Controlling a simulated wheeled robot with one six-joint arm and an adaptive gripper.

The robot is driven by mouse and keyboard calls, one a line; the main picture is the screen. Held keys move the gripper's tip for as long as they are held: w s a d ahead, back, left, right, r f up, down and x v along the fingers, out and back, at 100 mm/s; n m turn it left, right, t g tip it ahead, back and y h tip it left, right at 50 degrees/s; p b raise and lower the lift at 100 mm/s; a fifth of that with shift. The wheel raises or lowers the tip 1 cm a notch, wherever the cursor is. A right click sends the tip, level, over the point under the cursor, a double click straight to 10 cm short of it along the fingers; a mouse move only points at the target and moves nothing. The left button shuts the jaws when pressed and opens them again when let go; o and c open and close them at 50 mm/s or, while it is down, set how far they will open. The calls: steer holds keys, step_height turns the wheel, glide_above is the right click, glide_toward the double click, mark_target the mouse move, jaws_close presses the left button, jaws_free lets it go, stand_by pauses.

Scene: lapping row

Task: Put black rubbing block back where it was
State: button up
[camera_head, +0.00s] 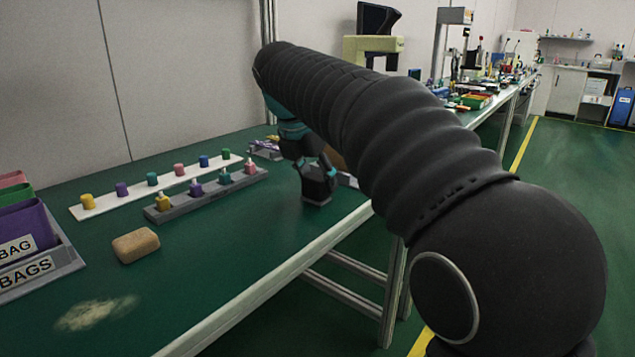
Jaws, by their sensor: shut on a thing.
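My gripper (312,170) is at the far part of the green bench, near its front edge. It is shut on the black rubbing block (318,190), a small dark block at the fingertips. The block is at or just above the bench top; I cannot tell whether it touches. My arm hides part of the bench behind and to the right of the gripper.
A grey rack (205,194) and a white strip (155,188) hold several coloured bottles and caps left of the gripper. A tan block (135,244) and a pale powdery patch (95,313) lie nearer. A grey bag tray (50,272) stands at left. The near-middle bench is clear.

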steer(key=shift+f, duration=0.15)
steer(key=o, duration=1)
steer(key=p+v, duration=0.4)
steer(key=v, duration=0.8)
steer(key=shift+d, duration=0.1)
